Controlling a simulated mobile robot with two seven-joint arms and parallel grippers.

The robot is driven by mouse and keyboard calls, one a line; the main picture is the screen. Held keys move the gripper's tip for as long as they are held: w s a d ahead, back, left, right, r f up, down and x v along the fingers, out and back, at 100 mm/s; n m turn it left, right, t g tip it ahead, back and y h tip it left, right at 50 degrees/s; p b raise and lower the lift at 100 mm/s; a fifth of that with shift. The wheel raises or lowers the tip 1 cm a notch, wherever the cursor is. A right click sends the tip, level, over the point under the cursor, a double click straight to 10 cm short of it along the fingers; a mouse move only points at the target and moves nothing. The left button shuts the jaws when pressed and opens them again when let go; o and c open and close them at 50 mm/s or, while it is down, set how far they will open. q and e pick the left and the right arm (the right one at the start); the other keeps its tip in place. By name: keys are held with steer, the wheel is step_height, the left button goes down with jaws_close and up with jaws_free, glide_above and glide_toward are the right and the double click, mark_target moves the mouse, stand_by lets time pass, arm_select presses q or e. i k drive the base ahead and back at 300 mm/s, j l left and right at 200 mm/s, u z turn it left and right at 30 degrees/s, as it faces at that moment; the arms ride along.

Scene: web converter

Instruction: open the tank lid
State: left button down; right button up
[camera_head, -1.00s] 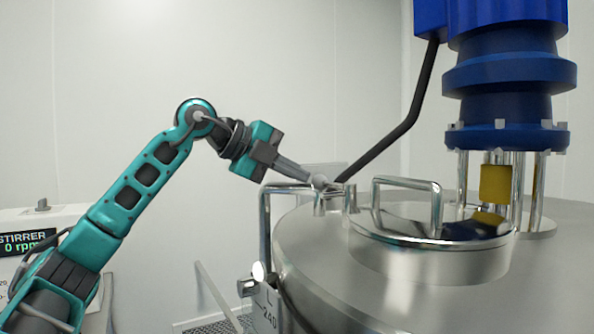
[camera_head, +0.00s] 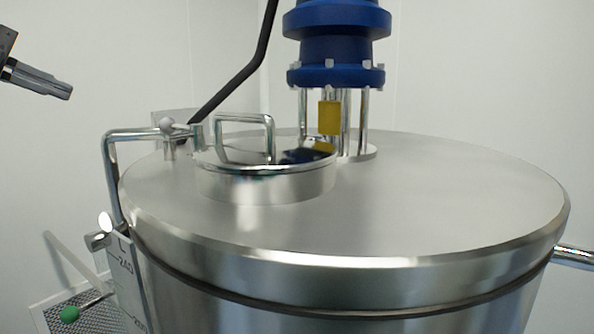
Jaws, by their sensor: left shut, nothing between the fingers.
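The tank (camera_head: 420,220) is a large steel vessel with a wide flat top. Its small round lid (camera_head: 262,166) sits flat on a raised collar (camera_head: 265,188) at the left of the top and looks closed. An arched metal handle (camera_head: 244,120) stands on the lid. My left gripper (camera_head: 66,92) is shut and empty at the upper left, well apart from the lid and the knob. My right gripper is not in view.
A blue stirrer drive (camera_head: 337,40) stands on steel posts behind the lid, with a yellow part (camera_head: 329,118) beneath. A black cable (camera_head: 240,70) runs down behind the lid. A bent pipe (camera_head: 111,170) rises at the tank's left. The tank top's right side is clear.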

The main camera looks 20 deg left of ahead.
mark_target(269, 154)
steer(key=k+j, duration=0.3)
steer(key=k, duration=0.15)
steer(key=k+j, duration=0.25)
steer(key=k, duration=0.2)
